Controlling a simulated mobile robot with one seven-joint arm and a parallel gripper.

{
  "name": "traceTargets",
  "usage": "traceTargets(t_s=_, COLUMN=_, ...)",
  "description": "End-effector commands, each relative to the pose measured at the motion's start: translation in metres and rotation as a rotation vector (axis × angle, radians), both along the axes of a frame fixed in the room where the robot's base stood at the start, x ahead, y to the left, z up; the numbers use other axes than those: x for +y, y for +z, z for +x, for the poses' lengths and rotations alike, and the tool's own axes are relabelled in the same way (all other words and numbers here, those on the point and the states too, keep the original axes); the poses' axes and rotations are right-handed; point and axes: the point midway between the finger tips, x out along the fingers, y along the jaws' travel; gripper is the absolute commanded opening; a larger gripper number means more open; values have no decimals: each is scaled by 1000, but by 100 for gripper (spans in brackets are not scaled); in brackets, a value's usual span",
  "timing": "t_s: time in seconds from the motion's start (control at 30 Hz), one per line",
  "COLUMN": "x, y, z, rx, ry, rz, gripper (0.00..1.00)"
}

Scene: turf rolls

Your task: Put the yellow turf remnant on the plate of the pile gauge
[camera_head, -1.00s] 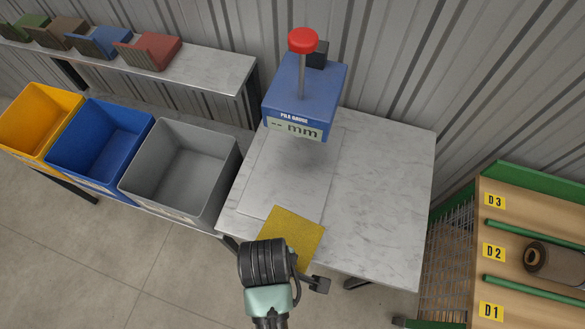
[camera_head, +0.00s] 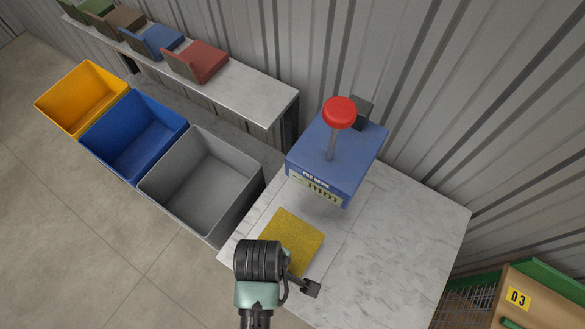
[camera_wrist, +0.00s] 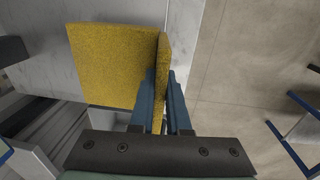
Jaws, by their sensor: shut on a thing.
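The yellow turf remnant (camera_head: 292,238) is a square yellow piece just beyond my wrist in the head view. In the wrist view, my gripper (camera_wrist: 165,100) is shut on an upright yellow flap, and the rest of the yellow remnant (camera_wrist: 110,65) spreads to the left. The fingertips are hidden behind my wrist in the head view. The blue pile gauge (camera_head: 335,155) with a red knob stands behind the remnant. Its pale flat plate (camera_head: 345,238) lies below and in front of the gauge head. The remnant overlaps the near part of the plate in the picture; I cannot tell whether they touch.
The gauge stands on a marble-topped table (camera_head: 415,230). To the left are a grey bin (camera_head: 205,180), a blue bin (camera_head: 133,135) and a yellow bin (camera_head: 82,97). A shelf (camera_head: 245,85) behind holds several coloured holders. A rack marked D3 (camera_head: 518,299) is at lower right.

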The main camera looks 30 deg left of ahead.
Motion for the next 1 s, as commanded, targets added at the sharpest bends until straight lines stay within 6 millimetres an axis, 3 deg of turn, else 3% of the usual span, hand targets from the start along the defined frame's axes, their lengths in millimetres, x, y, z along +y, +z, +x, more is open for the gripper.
traceTargets(t_s=0.2, x=-1, y=3, z=57, rx=-1, ry=-3, rz=3, gripper=0)
traceTargets(t_s=0.4, x=-3, y=1, z=91, rx=-1, ry=-1, rz=2, gripper=0)
traceTargets(t_s=0.63, x=-3, y=2, z=109, rx=-1, ry=-1, rz=2, gripper=0)
traceTargets(t_s=0.8, x=-4, y=-24, z=107, rx=4, ry=2, rz=-1, gripper=0)
traceTargets(t_s=1.0, x=-4, y=-35, z=107, rx=1, ry=1, rz=0, gripper=0)
